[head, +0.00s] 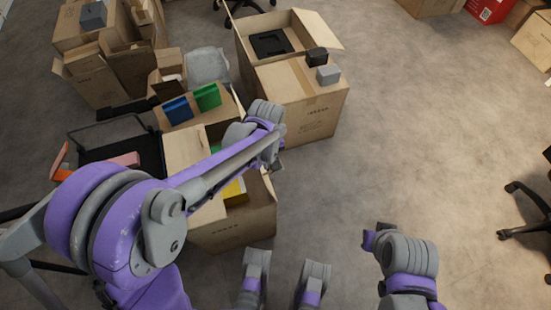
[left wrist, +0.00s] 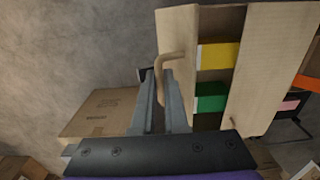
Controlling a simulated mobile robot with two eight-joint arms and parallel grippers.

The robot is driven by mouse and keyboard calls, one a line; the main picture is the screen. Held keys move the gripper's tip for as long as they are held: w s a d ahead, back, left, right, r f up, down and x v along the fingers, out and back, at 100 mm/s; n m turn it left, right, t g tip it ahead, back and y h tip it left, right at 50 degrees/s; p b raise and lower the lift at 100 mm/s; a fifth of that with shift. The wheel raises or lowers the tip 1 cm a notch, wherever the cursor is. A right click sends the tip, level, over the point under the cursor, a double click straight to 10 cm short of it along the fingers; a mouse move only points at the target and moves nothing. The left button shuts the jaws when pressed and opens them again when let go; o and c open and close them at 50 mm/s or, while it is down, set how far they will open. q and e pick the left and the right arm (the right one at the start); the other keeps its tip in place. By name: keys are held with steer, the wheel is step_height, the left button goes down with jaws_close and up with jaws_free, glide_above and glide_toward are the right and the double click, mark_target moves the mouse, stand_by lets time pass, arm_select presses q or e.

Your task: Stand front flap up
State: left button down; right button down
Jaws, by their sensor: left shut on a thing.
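An open carton (head: 232,232) stands on the floor at lower left centre, partly hidden by my left arm. It holds a yellow item (head: 234,191) and a green one, which show clearly in the left wrist view as the yellow item (left wrist: 218,56) and the green item (left wrist: 210,97). My left gripper (head: 278,166) is at the carton's right edge, its fingers mostly hidden by the wrist. In the left wrist view my left gripper (left wrist: 160,78) is shut on a thin tan flap (left wrist: 170,56), seen nearly edge-on beside the opening.
Another open carton (head: 320,108) with small dark and grey boxes stands behind. A carton with blue (head: 178,110) and green (head: 207,97) items is at upper left. A dark crate (head: 108,135) lies to the left. The floor at right centre is clear; a chair (head: 528,205) stands at far right.

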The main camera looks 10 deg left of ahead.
arm_select(q)
steer(key=shift+w+d, duration=0.4)
steer(key=shift+d, duration=0.2)
steer(key=c, duration=1)
jaws_free()
steer(key=shift+a, duration=0.1)
step_height(320, 180, up, 8)
steer(key=p, duration=0.5)
